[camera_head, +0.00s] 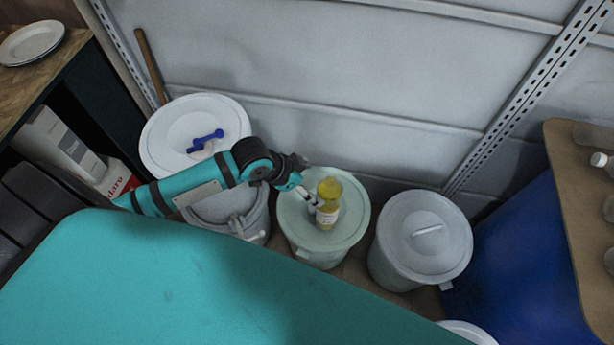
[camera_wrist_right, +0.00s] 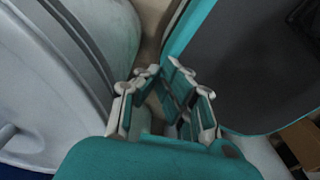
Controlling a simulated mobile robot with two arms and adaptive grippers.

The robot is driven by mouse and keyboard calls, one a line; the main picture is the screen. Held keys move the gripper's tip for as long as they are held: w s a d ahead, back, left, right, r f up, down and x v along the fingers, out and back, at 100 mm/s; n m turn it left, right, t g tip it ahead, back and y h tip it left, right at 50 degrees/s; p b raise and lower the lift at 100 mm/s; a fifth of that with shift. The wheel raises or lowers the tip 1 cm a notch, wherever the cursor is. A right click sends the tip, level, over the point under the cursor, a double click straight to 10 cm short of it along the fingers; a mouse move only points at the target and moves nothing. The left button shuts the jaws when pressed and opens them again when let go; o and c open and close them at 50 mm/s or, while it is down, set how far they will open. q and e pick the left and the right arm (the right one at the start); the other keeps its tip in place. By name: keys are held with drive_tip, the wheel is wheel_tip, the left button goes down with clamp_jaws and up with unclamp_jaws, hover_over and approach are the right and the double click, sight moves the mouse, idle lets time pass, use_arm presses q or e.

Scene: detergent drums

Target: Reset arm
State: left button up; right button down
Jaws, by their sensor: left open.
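My left arm reaches in from the left in the head view. Its gripper (camera_head: 314,200) is open, with the fingertips right beside a yellow bottle (camera_head: 329,190). The bottle has a pale label and stands on the lid of the pale green drum (camera_head: 290,215). I cannot tell whether the fingers touch the bottle. My right gripper (camera_wrist_right: 166,88) shows in the right wrist view, with its fingers apart and nothing between them. It is not visible in the head view.
A white drum (camera_head: 165,135) with a blue object (camera_head: 205,140) on its lid stands at back left. A grey lidded drum (camera_head: 420,235) stands right of the green drum. Shelving stands left; a wooden-topped table (camera_head: 575,200) stands right.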

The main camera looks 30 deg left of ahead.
use_arm(q)
drive_tip(key=shift+s+r, duration=0.1)
drive_tip(key=shift+r, duration=0.05)
idle(0.4)
drive_tip(key=s+a+r+n+g+y, duration=0.1)
drive_tip(key=s+r+n+y, duration=0.15)
drive_tip(key=s, duration=0.55)
drive_tip(key=s+r+n+g+y, duration=0.1)
drive_tip(key=s+n, duration=0.2)
drive_tip(key=s, duration=0.5)
wheel_tip(320, 180, down, 27)
drive_tip(key=s+g, duration=0.1)
drive_tip(key=s, duration=0.1)
drive_tip(key=s+a+f+g, duration=0.1)
drive_tip(key=s+a+f, duration=0.1)
drive_tip(key=s+f, duration=1.3)
drive_tip(key=shift+s+a, duration=0.4)
drive_tip(key=shift+s, duration=0.15)
